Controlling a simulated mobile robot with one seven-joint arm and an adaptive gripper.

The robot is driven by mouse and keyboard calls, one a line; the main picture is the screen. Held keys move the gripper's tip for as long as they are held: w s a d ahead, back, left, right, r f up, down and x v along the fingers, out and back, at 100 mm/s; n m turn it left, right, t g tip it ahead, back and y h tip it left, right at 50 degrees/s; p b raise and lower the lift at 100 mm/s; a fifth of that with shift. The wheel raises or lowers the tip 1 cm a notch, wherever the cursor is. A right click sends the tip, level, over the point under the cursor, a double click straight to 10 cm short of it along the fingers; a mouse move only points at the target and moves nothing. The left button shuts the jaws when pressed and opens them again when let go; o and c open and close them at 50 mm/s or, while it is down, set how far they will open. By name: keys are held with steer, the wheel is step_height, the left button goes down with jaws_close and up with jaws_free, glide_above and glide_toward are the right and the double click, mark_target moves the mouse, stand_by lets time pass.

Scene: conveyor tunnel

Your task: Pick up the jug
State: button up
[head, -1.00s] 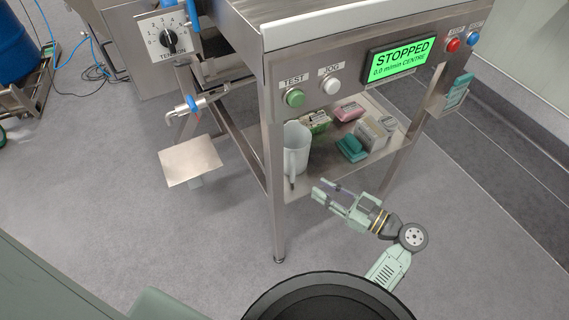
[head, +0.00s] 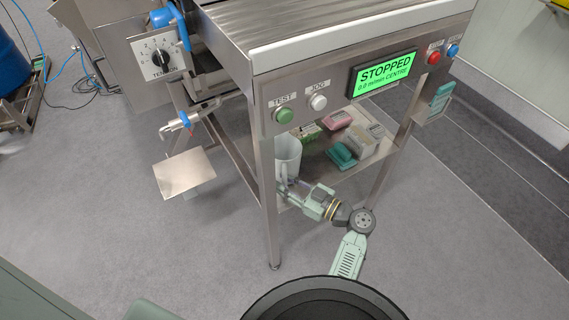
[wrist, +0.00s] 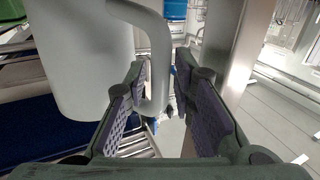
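The jug (head: 289,152) is white and stands upright on the lower shelf, just behind the stand's front leg. In the wrist view its pale body (wrist: 82,60) fills the upper left, with the handle to the right of it. My gripper (head: 289,188) is at the jug's lower front in the head view. In the wrist view my gripper (wrist: 161,75) is open, with one finger on each side of the handle. Gaps show between the handle and both pads. The leg hides part of the jug's left side in the head view.
The steel shelf (head: 318,172) also bears a pink packet (head: 338,121), a teal block (head: 341,156) and a pale box (head: 362,141). The stand's front leg (head: 267,210) is close beside my gripper. The control panel (head: 330,90) overhangs the shelf. The floor in front is clear.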

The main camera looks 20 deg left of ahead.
steer(key=shift+a, duration=0.1)
jaws_close()
stand_by(0.7)
